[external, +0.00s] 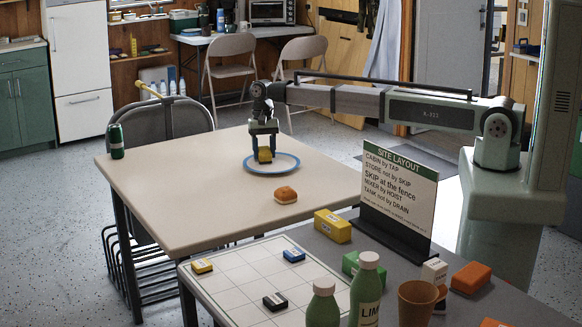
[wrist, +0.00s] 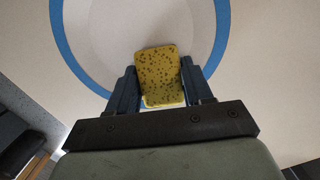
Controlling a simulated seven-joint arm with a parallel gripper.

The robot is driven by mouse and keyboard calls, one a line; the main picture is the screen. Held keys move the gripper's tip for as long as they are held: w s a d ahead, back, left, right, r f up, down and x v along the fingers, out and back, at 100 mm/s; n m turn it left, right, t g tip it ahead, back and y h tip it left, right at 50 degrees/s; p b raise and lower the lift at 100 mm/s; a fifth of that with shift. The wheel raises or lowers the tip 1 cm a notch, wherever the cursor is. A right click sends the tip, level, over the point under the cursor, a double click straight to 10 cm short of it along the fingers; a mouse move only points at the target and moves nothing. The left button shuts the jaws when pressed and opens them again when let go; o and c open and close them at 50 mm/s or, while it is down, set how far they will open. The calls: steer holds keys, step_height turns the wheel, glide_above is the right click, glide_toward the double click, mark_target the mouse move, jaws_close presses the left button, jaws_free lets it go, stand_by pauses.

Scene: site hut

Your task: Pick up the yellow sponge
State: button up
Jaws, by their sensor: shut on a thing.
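The yellow sponge (external: 265,155) is between the fingers of my gripper (external: 263,150), over the blue-rimmed white plate (external: 284,168) on the beige table. In the wrist view the sponge (wrist: 159,72) shows dark pores, with a finger of my gripper (wrist: 161,88) against each side. My gripper is shut on it. The plate's blue rim (wrist: 64,48) curves around behind the sponge. I cannot tell whether the sponge touches the plate.
An orange-brown bun (external: 286,195) lies in front of the plate, and a green can (external: 116,140) stands at the table's left corner. The nearer table holds a sign (external: 399,190), green bottles (external: 368,290), a brown cup (external: 417,300) and several small blocks.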

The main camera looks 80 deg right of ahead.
mark_target(265, 149)
steer(key=shift+c, duration=1)
steer(key=shift+r, duration=0.1)
step_height(265, 149, up, 9)
steer(key=shift+d+r, duration=0.1)
steer(key=shift+r, duration=0.1)
steer(key=shift+d+r, duration=0.15)
steer(key=shift+d, duration=0.1)
steer(key=shift+a+f+m+t+y, duration=0.2)
steer(key=shift+f+m+t, duration=0.45)
steer(key=shift+f+m, duration=1.3)
steer(key=shift+d+f+m+t+y, duration=0.2)
steer(key=shift+f+m+t, duration=0.7)
steer(key=shift+m, duration=1.75)
steer(key=shift+a+f+m+t+y, duration=0.1)
steer(key=shift+f+m+t+y, duration=0.25)
steer(key=shift+f+m, duration=1.7)
steer(key=shift+r+m, duration=0.15)
steer(key=shift+m, duration=0.1)
steer(key=o, duration=0.8)
